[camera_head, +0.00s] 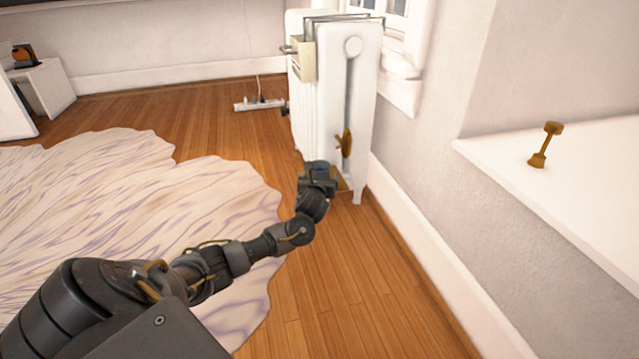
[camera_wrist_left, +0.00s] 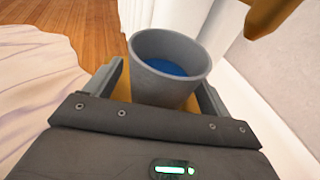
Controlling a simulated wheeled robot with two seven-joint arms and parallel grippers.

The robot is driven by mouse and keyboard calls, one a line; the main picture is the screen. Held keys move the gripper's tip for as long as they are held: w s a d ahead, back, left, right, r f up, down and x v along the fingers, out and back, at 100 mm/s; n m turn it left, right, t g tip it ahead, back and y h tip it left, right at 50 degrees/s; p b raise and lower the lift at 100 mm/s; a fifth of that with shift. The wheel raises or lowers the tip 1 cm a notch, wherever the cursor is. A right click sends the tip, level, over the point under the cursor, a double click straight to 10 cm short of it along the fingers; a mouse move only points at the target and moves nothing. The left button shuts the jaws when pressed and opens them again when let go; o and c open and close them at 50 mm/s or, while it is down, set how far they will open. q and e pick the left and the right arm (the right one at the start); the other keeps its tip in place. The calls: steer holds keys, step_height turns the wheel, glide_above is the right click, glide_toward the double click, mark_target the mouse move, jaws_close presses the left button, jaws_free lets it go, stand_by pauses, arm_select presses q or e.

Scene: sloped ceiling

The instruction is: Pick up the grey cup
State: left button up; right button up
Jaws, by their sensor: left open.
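The grey cup (camera_wrist_left: 146,75) stands upright with a blue inside, between the two fingers of my left gripper (camera_wrist_left: 163,88) in the left wrist view. The gripper is open, one finger on each side of the cup. I cannot tell whether either finger touches it. In the head view the cup (camera_head: 319,166) shows just beyond my left gripper (camera_head: 318,178), low in front of the white radiator. The gripper hides its lower part there. A tan surface (camera_head: 341,181) shows beside and below the cup. My right gripper is out of view.
The radiator (camera_head: 362,95) has a brass-coloured valve (camera_head: 344,143) close above the cup. The wall and baseboard (camera_head: 415,235) run along the right. A white ledge (camera_head: 590,165) holds a brass-coloured object (camera_head: 545,145). A pale rug (camera_head: 130,205) lies left; wooden floor (camera_head: 335,280) is clear in front.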

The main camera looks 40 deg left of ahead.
arm_select(q)
steer(key=shift+c, duration=0.6)
steer(key=c, duration=1)
steer(key=shift+o, duration=0.2)
steer(key=shift+r, duration=0.1)
steer(key=shift+r, duration=0.1)
